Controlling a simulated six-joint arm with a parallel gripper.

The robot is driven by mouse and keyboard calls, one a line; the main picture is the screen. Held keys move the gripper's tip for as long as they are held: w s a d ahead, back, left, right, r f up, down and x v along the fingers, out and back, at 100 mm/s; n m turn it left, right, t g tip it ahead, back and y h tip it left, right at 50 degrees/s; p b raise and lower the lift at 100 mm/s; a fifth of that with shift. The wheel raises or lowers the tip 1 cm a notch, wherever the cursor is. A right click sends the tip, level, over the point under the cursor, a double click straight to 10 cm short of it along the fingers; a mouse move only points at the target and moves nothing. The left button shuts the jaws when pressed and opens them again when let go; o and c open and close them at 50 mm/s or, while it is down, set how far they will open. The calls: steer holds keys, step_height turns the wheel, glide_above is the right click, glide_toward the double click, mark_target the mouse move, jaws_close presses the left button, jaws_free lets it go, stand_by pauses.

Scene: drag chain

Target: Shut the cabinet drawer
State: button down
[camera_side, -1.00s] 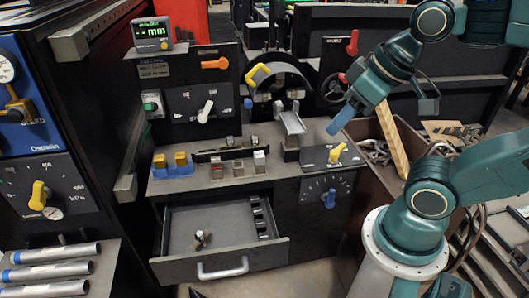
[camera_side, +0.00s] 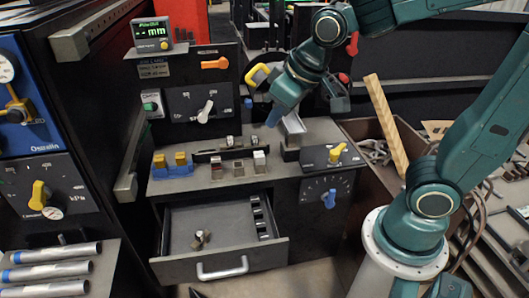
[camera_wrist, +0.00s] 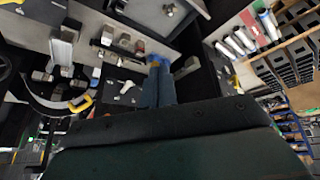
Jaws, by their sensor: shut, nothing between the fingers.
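The cabinet drawer (camera_side: 178,268) is dark grey and stands pulled open at the front of the cabinet (camera_side: 290,216) in the side view. It has a pale bar handle (camera_side: 223,268) on its front, and a few small metal parts (camera_side: 200,239) lie inside. My gripper (camera_side: 271,122) is blue and shut, with nothing in it. It hangs above the cabinet top, up and to the right of the drawer, well apart from the handle. In the wrist view the blue fingers (camera_wrist: 157,68) point toward the cabinet top, and part of the drawer (camera_wrist: 172,12) shows at the top edge.
The cabinet top carries blue and yellow blocks (camera_side: 172,166), small metal blocks (camera_side: 238,168) and an upright metal channel (camera_side: 292,125). A yellow-handled panel (camera_side: 335,156) stands to the right. A brown bin (camera_side: 372,185) holds a wooden bar (camera_side: 386,122). Metal tubes (camera_side: 50,270) lie at lower left.

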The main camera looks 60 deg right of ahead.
steer(key=w+a+f+n, duration=0.3)
steer(key=w+a+f, duration=0.95)
steer(key=f, duration=0.25)
steer(key=a+f+n+t, duration=0.1)
steer(key=a+f, duration=0.4)
steer(key=f, duration=0.6)
steer(key=a+f+n+t, duration=0.1)
steer(key=a+f+n, duration=0.2)
steer(key=a+f, duration=0.3)
step_height(320, 180, down, 6)
steer(key=shift+r+h, duration=0.1)
steer(key=shift+h, duration=0.2)
steer(key=shift+a, duration=0.1)
glide_toward(170, 264)
steer(key=s+x, duration=0.1)
steer(key=x, duration=0.3)
steer(key=shift+w, duration=0.7)
